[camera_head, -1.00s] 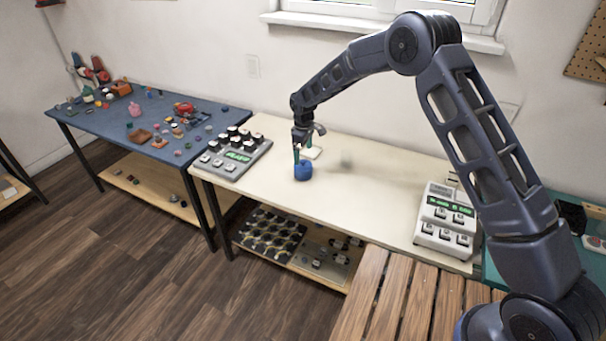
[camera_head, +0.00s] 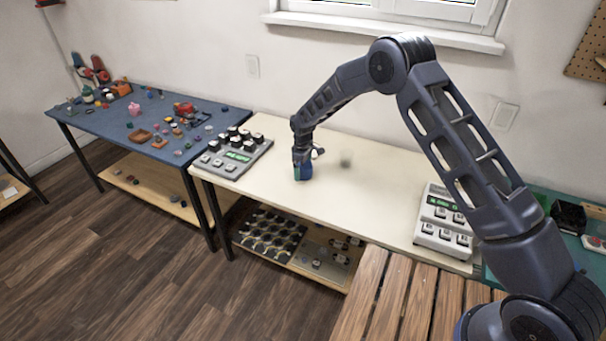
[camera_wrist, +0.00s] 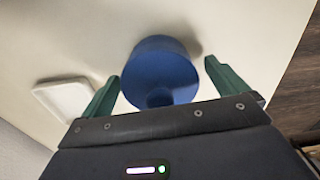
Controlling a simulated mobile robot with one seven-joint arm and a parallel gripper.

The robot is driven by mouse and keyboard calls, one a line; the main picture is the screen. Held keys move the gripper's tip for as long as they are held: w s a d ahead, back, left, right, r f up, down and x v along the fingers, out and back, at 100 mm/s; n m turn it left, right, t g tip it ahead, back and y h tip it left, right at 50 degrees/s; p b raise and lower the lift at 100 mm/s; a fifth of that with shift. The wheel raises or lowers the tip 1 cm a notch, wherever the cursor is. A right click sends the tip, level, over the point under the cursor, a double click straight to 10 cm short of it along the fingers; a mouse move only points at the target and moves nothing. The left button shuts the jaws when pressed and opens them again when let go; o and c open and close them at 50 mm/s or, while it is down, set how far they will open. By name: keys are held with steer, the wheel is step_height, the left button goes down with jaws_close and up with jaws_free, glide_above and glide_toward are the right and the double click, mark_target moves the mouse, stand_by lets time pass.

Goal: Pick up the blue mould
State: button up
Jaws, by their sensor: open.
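The blue mould (camera_wrist: 160,68) stands on the cream table, a round blue body with a smaller round knob on the side facing the wrist camera. In the head view the blue mould (camera_head: 307,172) is mostly hidden by my gripper (camera_head: 301,170), which is lowered over it. In the wrist view my gripper (camera_wrist: 160,83) is open, with one green finger on each side of the mould.
A white flat dish (camera_wrist: 66,98) lies on the table left of the fingers in the wrist view. A grey keypad device (camera_head: 233,155) stands at the table's left end and another device (camera_head: 445,222) at its right. A small grey object (camera_head: 346,159) is right of my gripper.

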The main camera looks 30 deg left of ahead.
steer(key=c, duration=1.1)
